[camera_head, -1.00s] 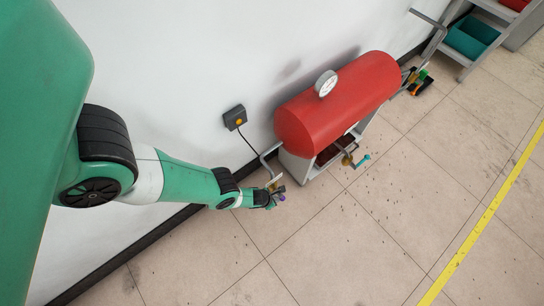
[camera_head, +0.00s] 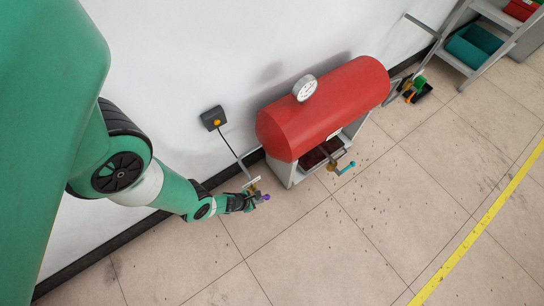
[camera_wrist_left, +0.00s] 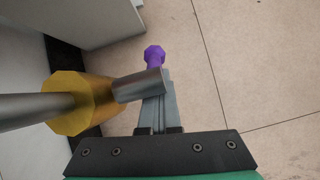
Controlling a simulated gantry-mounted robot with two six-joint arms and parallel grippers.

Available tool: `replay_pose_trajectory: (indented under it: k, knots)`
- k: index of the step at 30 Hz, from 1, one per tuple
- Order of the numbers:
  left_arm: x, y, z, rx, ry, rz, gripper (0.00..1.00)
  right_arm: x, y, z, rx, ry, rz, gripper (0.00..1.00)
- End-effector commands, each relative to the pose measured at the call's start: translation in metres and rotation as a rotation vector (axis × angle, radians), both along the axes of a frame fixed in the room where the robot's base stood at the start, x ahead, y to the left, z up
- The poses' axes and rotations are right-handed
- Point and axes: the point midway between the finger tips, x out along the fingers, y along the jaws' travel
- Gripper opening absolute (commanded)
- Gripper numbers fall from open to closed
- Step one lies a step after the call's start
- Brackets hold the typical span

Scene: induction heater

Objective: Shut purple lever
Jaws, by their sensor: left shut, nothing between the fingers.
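The purple lever (camera_head: 265,197) shows as a small purple tip at the end of the pipe fitting on the heater's left side. In the left wrist view its knob (camera_wrist_left: 154,55) stands just beyond the fingertips. A yellow valve body (camera_wrist_left: 78,103) with a grey pipe and stem lies left of the fingers. My left gripper (camera_head: 253,199) is beside the lever, also seen in the left wrist view (camera_wrist_left: 160,98). Its fingers are together with nothing between them. The stem partly covers the fingers and the lever's shaft, so I cannot tell whether they touch. My right gripper is out of view.
The red heater tank (camera_head: 325,108) with a gauge (camera_head: 305,88) stands on a grey frame near the wall. A teal-tipped lever (camera_head: 346,168) sits at its front. A black wall box (camera_head: 213,118) has a cable. A shelf holds a teal bin (camera_head: 474,49). The front floor is clear.

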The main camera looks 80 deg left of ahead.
Motion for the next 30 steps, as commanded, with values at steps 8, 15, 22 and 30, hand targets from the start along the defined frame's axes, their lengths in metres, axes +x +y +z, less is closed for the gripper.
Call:
replay_pose_trajectory:
  k: [8,15,22,30]
  knots:
    - [0.001,0.001,0.001,0.001,-0.001,0.0,0.0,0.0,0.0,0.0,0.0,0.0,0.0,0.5]
    - [-0.008,-0.002,0.021,0.0,0.0,0.004,0.0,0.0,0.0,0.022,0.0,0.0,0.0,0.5]
    - [-0.034,-0.013,0.065,-0.001,0.002,0.012,0.0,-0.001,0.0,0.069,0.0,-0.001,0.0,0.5]
    - [-0.052,-0.02,0.088,0.002,0.003,0.01,0.0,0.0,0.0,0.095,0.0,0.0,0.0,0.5]
